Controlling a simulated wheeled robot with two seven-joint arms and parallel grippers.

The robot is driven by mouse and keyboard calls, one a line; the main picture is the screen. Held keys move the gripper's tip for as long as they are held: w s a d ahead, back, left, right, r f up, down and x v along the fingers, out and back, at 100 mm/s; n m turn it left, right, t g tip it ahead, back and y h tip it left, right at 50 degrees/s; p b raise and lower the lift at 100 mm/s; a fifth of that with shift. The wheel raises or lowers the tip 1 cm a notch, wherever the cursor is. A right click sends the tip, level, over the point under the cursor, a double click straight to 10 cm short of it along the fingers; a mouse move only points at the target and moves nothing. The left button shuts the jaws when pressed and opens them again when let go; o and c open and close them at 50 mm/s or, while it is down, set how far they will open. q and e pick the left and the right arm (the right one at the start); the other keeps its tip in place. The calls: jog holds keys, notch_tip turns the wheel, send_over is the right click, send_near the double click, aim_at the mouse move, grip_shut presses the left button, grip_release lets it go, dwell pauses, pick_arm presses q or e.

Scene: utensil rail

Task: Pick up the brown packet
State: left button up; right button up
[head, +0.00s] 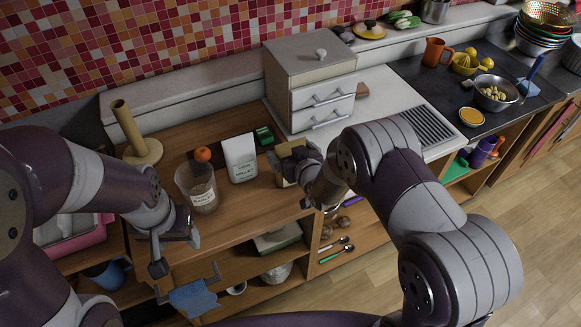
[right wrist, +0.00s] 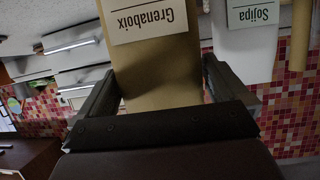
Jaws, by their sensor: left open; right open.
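The brown packet (head: 287,172) stands on the wooden counter beside the white packet (head: 240,158), largely covered by my right gripper (head: 298,163) in the head view. In the right wrist view the brown packet (right wrist: 158,72) has a pale label reading "Grenaboix". The fingers of my right gripper (right wrist: 156,88) are open, one on each side of it. I cannot tell whether they touch it. My left gripper (head: 175,250) is open and empty, in front of the counter's front edge at the left.
A clear labelled container (head: 197,190) stands left of the white packet, with an orange (head: 203,154) behind it. A wooden holder with a post (head: 143,150) stands further left. A drawer cabinet (head: 312,85) is close behind the brown packet. Shelves lie below.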

jog(key=shift+w+a+f, duration=0.1)
jog(key=shift+w+f, duration=0.1)
jog(key=shift+w, duration=0.1)
jog(key=shift+s+r, duration=0.1)
jog(key=shift+s, duration=0.05)
jog(key=c, duration=1.1)
jog(key=shift+c, duration=0.2)
jog(key=r+b, duration=0.1)
jog(key=r, duration=0.3)
jog(key=shift+d+r, duration=0.2)
jog(key=s+d+r, duration=0.6)
jog(key=s+d, duration=0.1)
jog(key=d, duration=0.2)
jog(key=shift+r+b, duration=0.3)
jog(key=shift+b, duration=0.05)
